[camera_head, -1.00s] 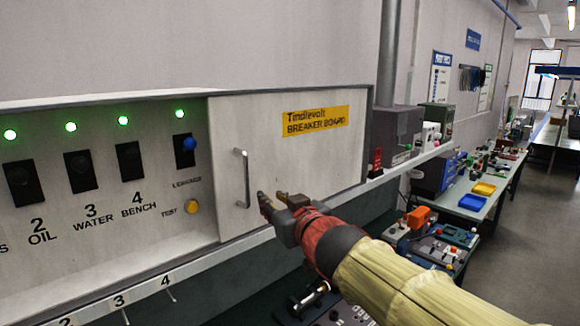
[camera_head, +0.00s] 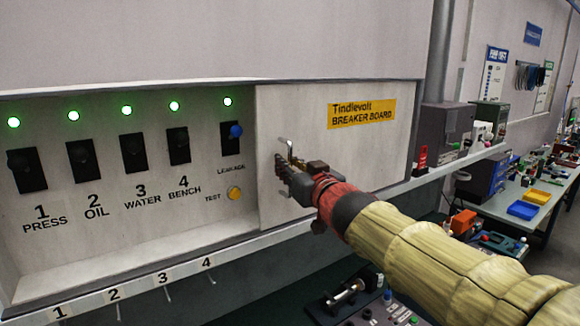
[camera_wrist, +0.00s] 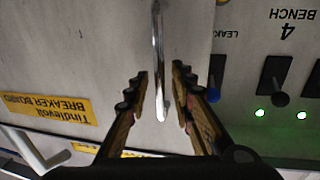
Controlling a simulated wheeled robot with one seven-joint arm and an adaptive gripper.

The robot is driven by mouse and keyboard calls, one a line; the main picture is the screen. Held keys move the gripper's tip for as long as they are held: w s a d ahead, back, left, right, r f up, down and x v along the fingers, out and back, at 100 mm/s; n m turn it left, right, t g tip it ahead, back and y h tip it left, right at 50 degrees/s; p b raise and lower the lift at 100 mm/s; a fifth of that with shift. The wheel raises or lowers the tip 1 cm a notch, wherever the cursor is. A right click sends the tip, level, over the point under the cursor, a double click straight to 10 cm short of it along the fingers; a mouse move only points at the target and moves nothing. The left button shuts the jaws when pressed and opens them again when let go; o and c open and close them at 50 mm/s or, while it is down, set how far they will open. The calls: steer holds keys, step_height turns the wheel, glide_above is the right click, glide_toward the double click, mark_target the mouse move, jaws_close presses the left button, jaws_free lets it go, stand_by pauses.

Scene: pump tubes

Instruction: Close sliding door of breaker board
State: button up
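The breaker board's sliding door (camera_head: 345,160) is a pale panel with a yellow "Tindlevolt BREAKER BOARD" label. It covers the right part of the board, leaving the breakers on the left exposed. Its metal handle (camera_head: 288,145) is mostly hidden behind my gripper (camera_head: 283,168) in the head view. In the wrist view, which is upside down, the handle (camera_wrist: 158,50) runs between the two fingers of my gripper (camera_wrist: 160,72). The fingers stand apart with a gap on each side of the handle. The door label (camera_wrist: 48,108) shows at the left there.
Several black breakers (camera_head: 133,153) sit under green lights, with a blue knob (camera_head: 236,131) and a yellow test button (camera_head: 234,193) just left of the door edge. A numbered ledge (camera_head: 160,276) runs below. A bench (camera_head: 500,215) with devices stands at the right.

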steer(key=c, duration=0.3)
jaws_close()
stand_by(0.6)
